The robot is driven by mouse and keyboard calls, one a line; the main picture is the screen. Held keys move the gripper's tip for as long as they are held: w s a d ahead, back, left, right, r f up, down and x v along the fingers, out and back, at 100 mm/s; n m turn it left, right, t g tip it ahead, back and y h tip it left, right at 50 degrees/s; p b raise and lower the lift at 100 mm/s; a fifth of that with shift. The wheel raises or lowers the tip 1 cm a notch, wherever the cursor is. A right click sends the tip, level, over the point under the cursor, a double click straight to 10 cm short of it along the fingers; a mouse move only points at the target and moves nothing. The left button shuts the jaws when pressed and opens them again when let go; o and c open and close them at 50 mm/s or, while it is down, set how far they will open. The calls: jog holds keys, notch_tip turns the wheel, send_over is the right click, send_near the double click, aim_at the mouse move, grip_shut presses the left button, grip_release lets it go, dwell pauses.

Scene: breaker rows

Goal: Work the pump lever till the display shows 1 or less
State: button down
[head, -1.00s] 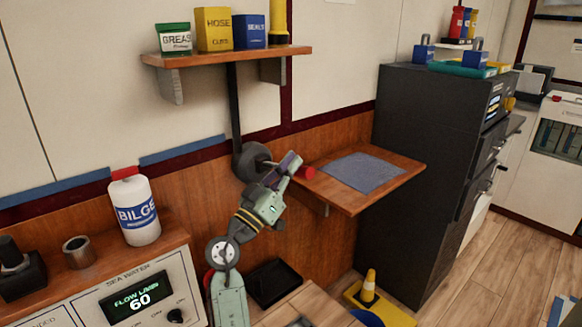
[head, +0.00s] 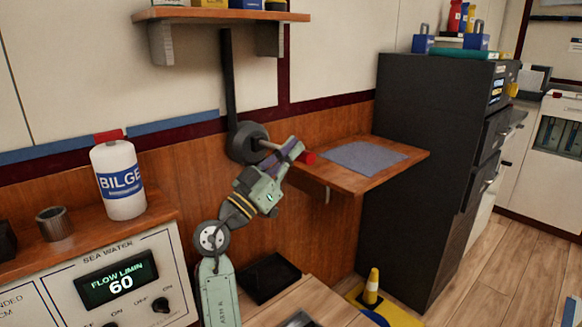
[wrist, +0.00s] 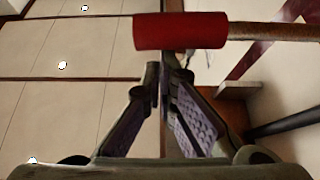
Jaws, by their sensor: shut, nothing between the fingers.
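The pump lever is a metal rod (head: 271,146) with a red grip (head: 309,157), sticking out from a dark round hub (head: 248,142) on the wall. It slopes slightly down to the right. The display (head: 118,279) on the white sea water panel reads 60, flow L/min. My gripper (head: 297,147) is shut and empty beside the red grip. In the wrist view, the red grip (wrist: 180,31) lies across the picture just beyond my fingertips (wrist: 166,72). I cannot tell whether they touch it. In the head view, my fingers partly cover the lever.
A wooden wall shelf (head: 392,178) with a grey mat (head: 362,158) is right of the lever. A dark cabinet (head: 430,150) stands beyond it. A bilge bottle (head: 119,178) and a metal cup (head: 54,224) stand on the panel's top. An upper shelf (head: 220,15) hangs above the hub.

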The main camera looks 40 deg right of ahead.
notch_tip(320, 180, down, 4)
jog(key=m+g+b, duration=0.2)
jog(key=m+b, duration=0.1)
jog(key=b, duration=0.3)
jog(key=shift+s+r, duration=0.1)
jog(key=f+b, duration=0.1)
jog(key=b, duration=0.2)
jog(key=shift+f, duration=0.25)
jog(key=shift+d+f, duration=0.1)
notch_tip(320, 180, up, 10)
jog(key=r, duration=0.1)
send_over(301, 161)
jog(key=a, duration=0.2)
jog(key=shift+a+f, duration=0.1)
jog(key=shift+f, duration=0.15)
jog(key=shift+r, duration=0.15)
